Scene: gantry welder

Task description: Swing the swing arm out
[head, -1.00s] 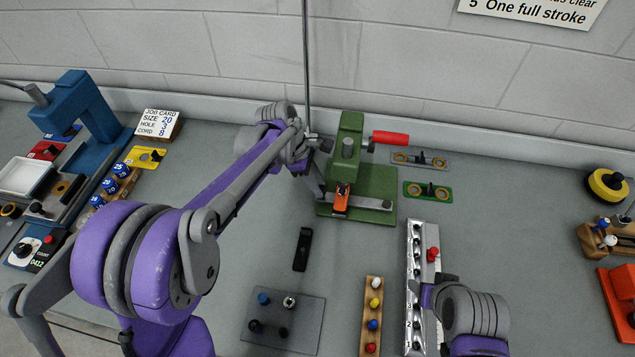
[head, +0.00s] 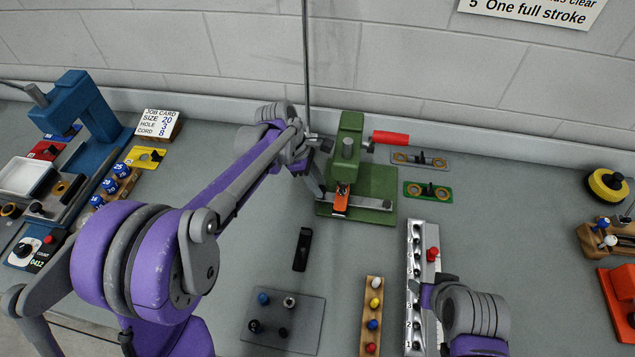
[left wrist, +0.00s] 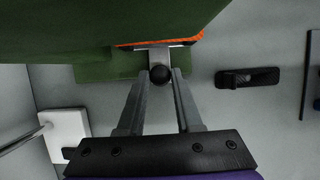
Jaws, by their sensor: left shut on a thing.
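The green press (head: 350,150) with a red handle (head: 390,137) stands at the back of the bench. At its foot is an orange block (head: 340,203) beside a grey metal bar (head: 368,202) low on the green base. In the left wrist view, a black ball knob (left wrist: 160,75) sits at the end of a short pale metal strip (left wrist: 158,56), under an orange edge. My left gripper (left wrist: 161,78) is shut on this knob; it shows at the press's left side in the head view (head: 321,190). My right gripper (head: 430,292) is low right; its fingers are unclear.
A black part (head: 302,249) lies in front of the press. A dark plate with pegs (head: 285,322), a wooden peg strip (head: 374,300) and a metal rail (head: 415,250) lie nearer. A blue press (head: 85,115) stands left. A thin upright rod (head: 306,70) rises behind my left gripper.

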